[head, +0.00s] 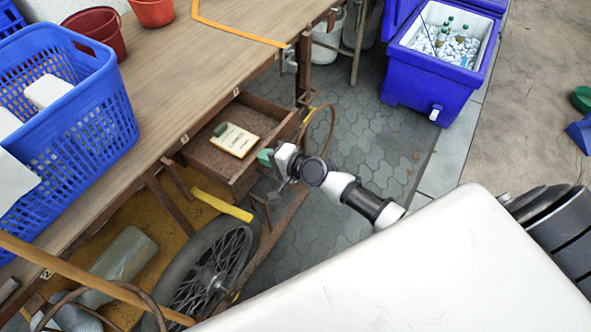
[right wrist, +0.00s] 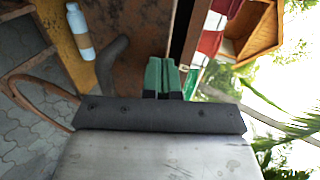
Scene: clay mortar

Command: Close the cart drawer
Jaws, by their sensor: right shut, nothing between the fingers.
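The brown wooden drawer (head: 205,158) stands pulled out from under the cart's tabletop (head: 215,75) in the head view. A cream card (head: 235,140) and a small dark green item (head: 220,129) lie inside it. My right gripper (head: 264,157) has green fingertips and is at the drawer's front edge, coming from the right. I cannot tell whether it touches the front panel. In the right wrist view the green fingers (right wrist: 162,78) are shut together and empty, close to a brown surface. My left gripper is not in view.
A blue basket (head: 70,125) and red pots (head: 98,30) stand on the cart top. A spoked wheel (head: 215,270) and a yellow bar (head: 222,205) are below the drawer. A blue cooler (head: 420,85) stands at the back right. Paved floor (head: 365,130) lies open between cart and cooler.

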